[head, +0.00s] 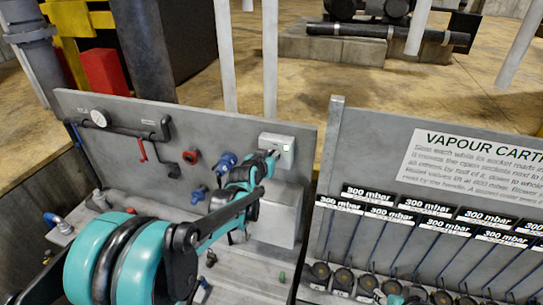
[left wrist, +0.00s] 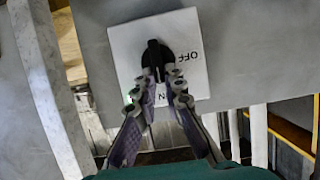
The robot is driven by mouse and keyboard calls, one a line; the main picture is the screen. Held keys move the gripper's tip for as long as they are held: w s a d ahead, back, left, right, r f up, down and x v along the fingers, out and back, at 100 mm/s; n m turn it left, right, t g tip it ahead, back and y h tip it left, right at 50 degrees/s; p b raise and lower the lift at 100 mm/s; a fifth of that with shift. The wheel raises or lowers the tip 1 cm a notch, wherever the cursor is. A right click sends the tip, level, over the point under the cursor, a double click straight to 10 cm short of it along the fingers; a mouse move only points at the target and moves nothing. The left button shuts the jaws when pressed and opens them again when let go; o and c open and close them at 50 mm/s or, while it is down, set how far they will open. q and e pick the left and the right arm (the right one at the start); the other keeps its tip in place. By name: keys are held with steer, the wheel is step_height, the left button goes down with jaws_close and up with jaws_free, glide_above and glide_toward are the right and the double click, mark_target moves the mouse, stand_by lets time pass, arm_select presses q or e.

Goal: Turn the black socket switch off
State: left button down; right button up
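The black socket switch (left wrist: 155,56) is a rotary knob on a white plate (left wrist: 122,48) in the left wrist view. Its handle runs up and down in that view, with its lower end toward a partly hidden label that seems to read ON. The OFF label (left wrist: 188,56) is at its right. My left gripper (left wrist: 157,90) is open, its two fingertips apart at either side of the handle's lower end; I cannot tell whether they touch it. In the head view, my left gripper (head: 266,160) reaches the white switch box (head: 285,143) on the grey panel.
A grey box (head: 282,215) sits below the switch. A second panel with a vapour sign (head: 470,168) and several hoses stands at right.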

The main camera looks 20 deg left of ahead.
arm_select(q)
steer(key=shift+a, duration=0.1)
stand_by(0.3)
steer(key=shift+a+f+n+t+h+b, duration=0.45)
steer(key=shift+n+h+b, duration=0.7)
steer(key=shift+n+b, duration=1.2)
steer(key=shift+a+f+n+t+h+b, duration=0.45)
steer(key=shift+n+h+b, duration=0.75)
steer(key=shift+n+b, duration=1.1)
steer(key=shift+a+f+n+t+h+b, duration=0.4)
steer(key=shift+n+h+b, duration=0.75)
steer(key=shift+n+b, duration=1.15)
steer(key=shift+d+b, duration=0.1)
steer(key=shift+b, duration=0.2)
steer(key=c, duration=1.6)
jaws_free()
